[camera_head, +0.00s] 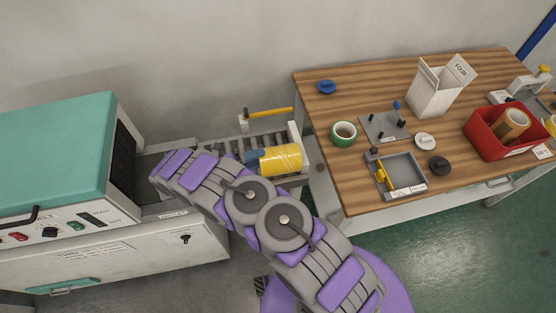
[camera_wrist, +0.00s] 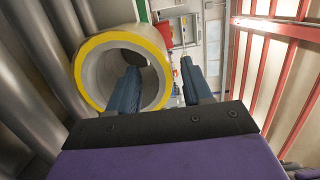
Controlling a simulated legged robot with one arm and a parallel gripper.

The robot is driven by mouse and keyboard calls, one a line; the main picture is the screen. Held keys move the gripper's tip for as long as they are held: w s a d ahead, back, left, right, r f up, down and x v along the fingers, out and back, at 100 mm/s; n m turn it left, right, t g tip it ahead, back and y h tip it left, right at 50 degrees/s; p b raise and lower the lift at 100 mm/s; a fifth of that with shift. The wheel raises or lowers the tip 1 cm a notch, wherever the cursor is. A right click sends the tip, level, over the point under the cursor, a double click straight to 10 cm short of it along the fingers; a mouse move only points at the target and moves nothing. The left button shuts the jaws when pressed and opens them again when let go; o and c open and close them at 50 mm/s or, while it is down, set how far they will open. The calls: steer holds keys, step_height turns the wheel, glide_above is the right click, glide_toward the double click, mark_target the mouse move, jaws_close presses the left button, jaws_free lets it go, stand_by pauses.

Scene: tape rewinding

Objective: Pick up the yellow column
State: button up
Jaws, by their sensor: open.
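The yellow column (camera_head: 281,159) is a cylinder lying on its side on the roller conveyor. In the wrist view its end faces me as a hollow grey tube with a yellow rim (camera_wrist: 83,75). My gripper (camera_head: 260,157) is at the column's left end, its blue fingers reaching toward it. In the wrist view my gripper (camera_wrist: 158,68) is open. Its left finger overlaps the tube's hole and its right finger is outside, right of the rim, so the tube's right wall appears between them. I cannot tell how deep the left finger is.
The roller conveyor (camera_head: 222,150) runs between a teal-topped machine (camera_head: 55,140) on the left and a wooden table (camera_head: 345,95) on the right. A yellow-handled tool (camera_head: 270,113) lies behind the column. The table holds a green tape roll (camera_head: 344,133), grey tray (camera_head: 405,172) and red bin (camera_head: 490,140).

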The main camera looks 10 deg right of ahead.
mark_target(272, 154)
steer(key=shift+w+d+b, duration=0.1)
steer(key=shift+d+b, duration=0.6)
steer(key=shift+d, duration=1.9)
jaws_close()
